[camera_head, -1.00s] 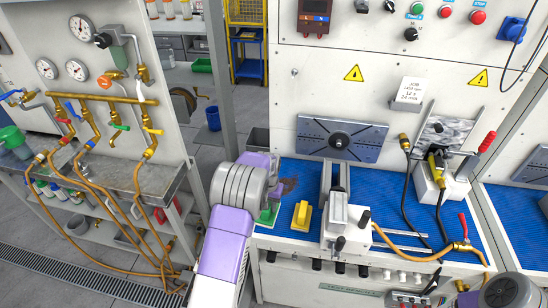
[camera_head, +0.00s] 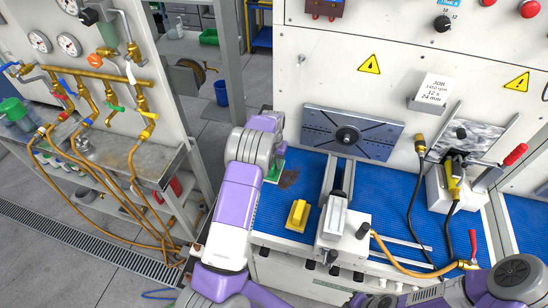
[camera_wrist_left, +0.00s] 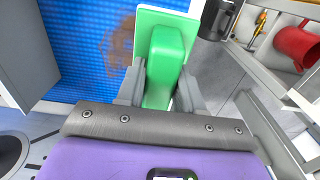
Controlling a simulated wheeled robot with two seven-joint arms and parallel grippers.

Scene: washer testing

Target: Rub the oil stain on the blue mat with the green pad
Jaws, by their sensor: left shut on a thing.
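The green pad (camera_head: 274,172) is a flat green plate with a block handle. My left gripper (camera_wrist_left: 160,92) is shut on the handle (camera_wrist_left: 165,70), one finger on each side. The brown oil stain (camera_head: 288,179) lies on the blue mat (camera_head: 268,215), just right of the pad in the head view. In the left wrist view the stain (camera_wrist_left: 120,42) shows left of the pad, partly hidden by it. Whether the pad touches the mat I cannot tell. In the head view my left forearm and wrist hide most of the gripper. My right gripper is out of view.
A yellow block (camera_head: 298,215) stands on the mat in front of the stain. A grey vise-like fixture (camera_head: 338,222) is right of it. A slotted plate (camera_head: 350,133) is on the panel behind. A red mug (camera_wrist_left: 297,45) shows beyond the mat's edge in the wrist view.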

